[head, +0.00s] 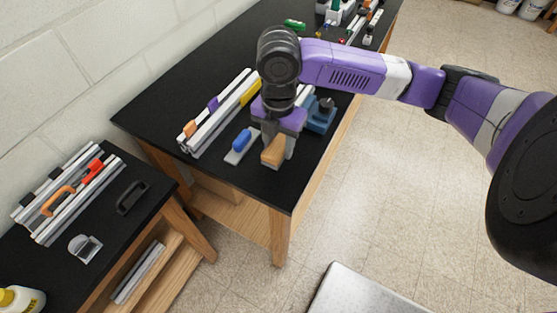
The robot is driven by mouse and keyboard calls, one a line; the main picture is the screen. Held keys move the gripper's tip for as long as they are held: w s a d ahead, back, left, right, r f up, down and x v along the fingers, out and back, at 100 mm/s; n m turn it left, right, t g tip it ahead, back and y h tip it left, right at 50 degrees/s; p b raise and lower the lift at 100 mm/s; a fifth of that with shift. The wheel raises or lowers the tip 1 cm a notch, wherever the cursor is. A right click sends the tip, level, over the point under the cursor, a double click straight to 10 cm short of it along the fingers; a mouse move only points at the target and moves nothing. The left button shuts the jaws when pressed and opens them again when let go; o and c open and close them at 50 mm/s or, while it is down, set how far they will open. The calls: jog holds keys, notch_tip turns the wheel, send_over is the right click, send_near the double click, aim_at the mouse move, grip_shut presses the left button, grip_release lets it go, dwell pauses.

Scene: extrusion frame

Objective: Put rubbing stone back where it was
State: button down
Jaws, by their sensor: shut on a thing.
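My gripper (278,152) points down over the front end of the long black-topped table (245,175). It is shut on a tan, wedge-like block (272,151), which appears to be the rubbing stone. The block shows on the near side of the grey fingers, tilted. Whether its lower end touches the tabletop or hangs just above it I cannot tell. The fingers hide part of the block.
A blue-handled grey plate (242,141) lies just left of my gripper. A dark blue tool (320,116) stands to its right. Aluminium extrusions (212,124) with coloured clips lie behind left. A lower black table (105,222) stands at left. Bare tabletop lies in front.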

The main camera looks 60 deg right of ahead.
jog(key=shift+f+p, duration=0.4)
jog(key=shift+f, duration=3.4)
jog(key=shift+f, duration=0.15)
jog(key=c, duration=0.8)
grip_release()
